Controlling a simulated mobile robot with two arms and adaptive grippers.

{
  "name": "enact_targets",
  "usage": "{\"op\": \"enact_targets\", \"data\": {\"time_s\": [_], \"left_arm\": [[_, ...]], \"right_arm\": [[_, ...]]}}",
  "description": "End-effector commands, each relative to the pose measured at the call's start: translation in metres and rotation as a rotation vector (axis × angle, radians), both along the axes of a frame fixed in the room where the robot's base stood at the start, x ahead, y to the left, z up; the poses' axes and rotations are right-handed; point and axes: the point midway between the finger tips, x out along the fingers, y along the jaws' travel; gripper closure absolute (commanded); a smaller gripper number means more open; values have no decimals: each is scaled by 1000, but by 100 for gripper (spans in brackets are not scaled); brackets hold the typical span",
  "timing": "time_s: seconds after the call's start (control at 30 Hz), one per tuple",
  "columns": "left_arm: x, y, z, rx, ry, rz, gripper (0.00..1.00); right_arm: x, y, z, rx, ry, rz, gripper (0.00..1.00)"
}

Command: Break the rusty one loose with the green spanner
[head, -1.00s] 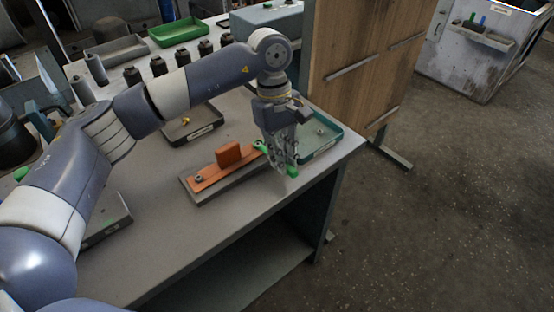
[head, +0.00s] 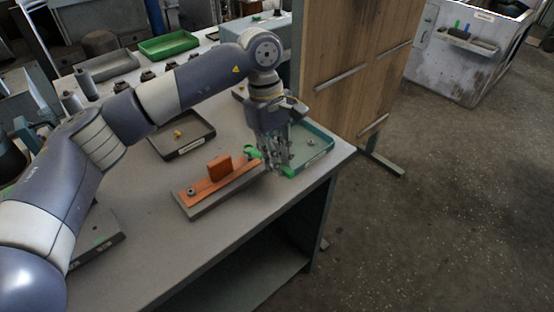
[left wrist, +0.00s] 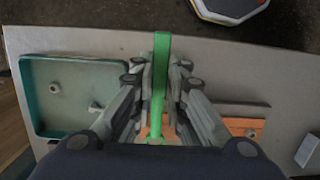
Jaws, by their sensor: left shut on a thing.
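My left gripper (head: 277,162) is shut on the green spanner (head: 252,152), at the right end of the fixture. In the left wrist view the spanner (left wrist: 161,65) runs upright between the fingers of the left gripper (left wrist: 158,95). The orange plate (head: 240,171) lies on a grey base and carries an upright orange block (head: 219,168). A grey nut or bolt (head: 191,191) sits at the plate's left end. The spanner's head is by the plate's right end; whether it sits around a fastener there is hidden. No rusty fastener can be made out. My right gripper is out of view.
A teal tray (head: 326,150) with small hardware stands right behind the gripper; it also shows in the left wrist view (left wrist: 29,100). A dark tray (head: 208,139) with a yellow piece is behind the fixture. A wooden panel (head: 345,70) rises beyond the table's right end.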

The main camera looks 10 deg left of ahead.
Motion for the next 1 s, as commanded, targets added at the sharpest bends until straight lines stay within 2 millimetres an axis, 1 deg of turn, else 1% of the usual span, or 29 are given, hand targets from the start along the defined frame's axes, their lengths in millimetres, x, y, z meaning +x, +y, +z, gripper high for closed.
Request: {"op": "enact_targets", "data": {"time_s": [0.27, 0.37, 0.6, 0.67, 1.0], "left_arm": [[0, 0, 10, -1, -1, 0, 100], [0, 0, 19, -1, -2, 0, 100], [0, 0, 49, -1, -1, 0, 100], [0, 0, 53, -1, -1, 0, 100], [0, 0, 54, 0, 0, 0, 100]], "right_arm": [[0, 0, 4, 0, 0, 0, 60], [0, 0, 9, 0, 0, 0, 60], [0, 0, 24, 0, 0, -1, 60], [0, 0, 26, 0, 0, -1, 60], [0, 0, 25, 0, -1, -1, 60]]}}
